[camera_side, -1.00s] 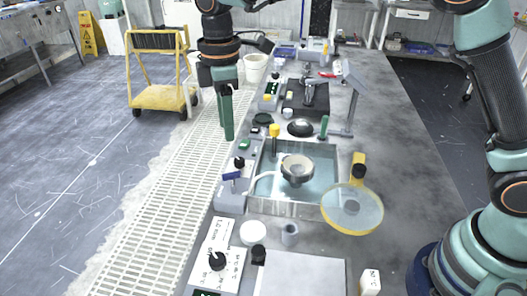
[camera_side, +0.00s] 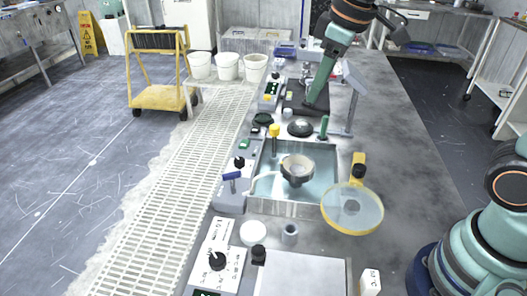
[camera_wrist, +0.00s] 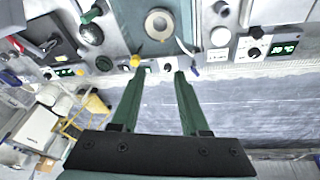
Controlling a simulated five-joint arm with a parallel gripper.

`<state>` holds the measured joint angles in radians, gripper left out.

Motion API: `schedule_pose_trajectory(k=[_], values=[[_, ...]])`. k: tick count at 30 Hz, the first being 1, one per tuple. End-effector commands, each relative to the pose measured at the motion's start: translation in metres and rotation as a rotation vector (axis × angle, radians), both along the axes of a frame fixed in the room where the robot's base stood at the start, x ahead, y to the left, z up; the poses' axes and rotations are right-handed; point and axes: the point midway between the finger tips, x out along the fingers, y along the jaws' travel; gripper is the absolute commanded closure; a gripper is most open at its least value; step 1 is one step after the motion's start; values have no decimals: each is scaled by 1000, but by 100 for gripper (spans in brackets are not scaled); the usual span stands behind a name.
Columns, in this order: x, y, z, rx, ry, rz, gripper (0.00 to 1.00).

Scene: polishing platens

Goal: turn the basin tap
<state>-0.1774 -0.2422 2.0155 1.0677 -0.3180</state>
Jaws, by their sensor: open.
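The basin (camera_side: 283,208) is a metal-walled tank of pale blue water with a grey round bowl (camera_side: 297,168) in it. A blue lever (camera_side: 231,176) sits on a grey block at its left, with a pale curved spout reaching into the basin. The lever also shows in the wrist view (camera_wrist: 195,71), right of the fingertips. A yellow-topped post (camera_side: 274,131) stands at the basin's far left corner. My gripper (camera_side: 310,105) points down beyond the basin in the side view. In the wrist view my gripper (camera_wrist: 162,71) is open, with nothing between its green fingers.
A yellow-rimmed magnifier (camera_side: 352,209) stands right of the basin. A green handle (camera_side: 323,127) and a black dome (camera_side: 301,128) are at its far side. A control box (camera_side: 216,259) lies in front. The floor grating (camera_side: 170,190) on the left is clear.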

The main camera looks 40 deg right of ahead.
Motion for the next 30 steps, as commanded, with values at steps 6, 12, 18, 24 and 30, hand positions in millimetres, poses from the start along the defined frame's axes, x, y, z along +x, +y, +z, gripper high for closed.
schedule_pose_trajectory(k=[6,12,18,24,30], values=[[-45,-42,-9,76,-104,-271,55],[-69,-60,-23,125,-163,-428,55],[-72,-62,-26,134,-171,-451,55],[-44,-40,-11,79,-98,-279,55],[-2,-2,-2,6,-2,-21,55]])
